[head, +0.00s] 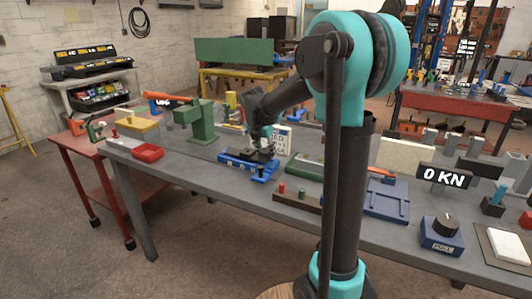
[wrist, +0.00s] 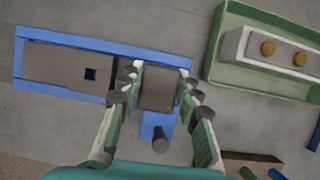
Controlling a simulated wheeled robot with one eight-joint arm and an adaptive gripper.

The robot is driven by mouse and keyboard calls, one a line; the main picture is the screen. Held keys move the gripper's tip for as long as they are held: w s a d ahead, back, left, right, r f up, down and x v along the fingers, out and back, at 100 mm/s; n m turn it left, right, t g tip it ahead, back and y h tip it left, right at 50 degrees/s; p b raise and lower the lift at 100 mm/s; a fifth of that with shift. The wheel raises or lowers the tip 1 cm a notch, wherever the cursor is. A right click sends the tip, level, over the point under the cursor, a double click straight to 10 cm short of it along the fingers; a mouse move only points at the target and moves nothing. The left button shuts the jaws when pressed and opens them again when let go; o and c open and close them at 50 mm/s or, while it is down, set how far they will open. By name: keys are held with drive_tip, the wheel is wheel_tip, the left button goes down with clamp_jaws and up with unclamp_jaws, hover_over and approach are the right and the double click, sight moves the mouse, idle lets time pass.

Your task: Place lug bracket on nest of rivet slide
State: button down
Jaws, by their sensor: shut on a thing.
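The rivet slide is a long blue frame on the bench, seen in the head view (head: 235,164) and in the wrist view (wrist: 60,92). A grey-brown plate (wrist: 55,66) with a square dark hole fills its left part in the wrist view. My gripper (wrist: 160,82) is over the slide's right part, its fingers on either side of a grey-brown block, which looks like the lug bracket (wrist: 158,92). The gripper also shows in the head view (head: 264,147). I cannot tell whether the bracket touches the slide; the nest under it is hidden. A blue tab with a dark knob (wrist: 160,143) sticks out in front.
A green tray (wrist: 216,65) holding a grey block with two brass-coloured round parts lies right of the slide. A brown peg block (head: 297,199) stands nearer the front edge. A green press (head: 203,122) and red tray (head: 147,153) stand to the left, with bare bench between.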

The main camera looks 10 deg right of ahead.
drive_tip(key=shift+f, duration=0.2)
drive_tip(key=shift+f, duration=0.6)
drive_tip(key=c, duration=1.1)
unclamp_jaws()
drive_tip(key=shift+o, duration=0.2)
drive_tip(key=v, duration=1.3)
drive_tip(key=shift+w+r, duration=0.2)
drive_tip(key=shift+d, duration=0.1)
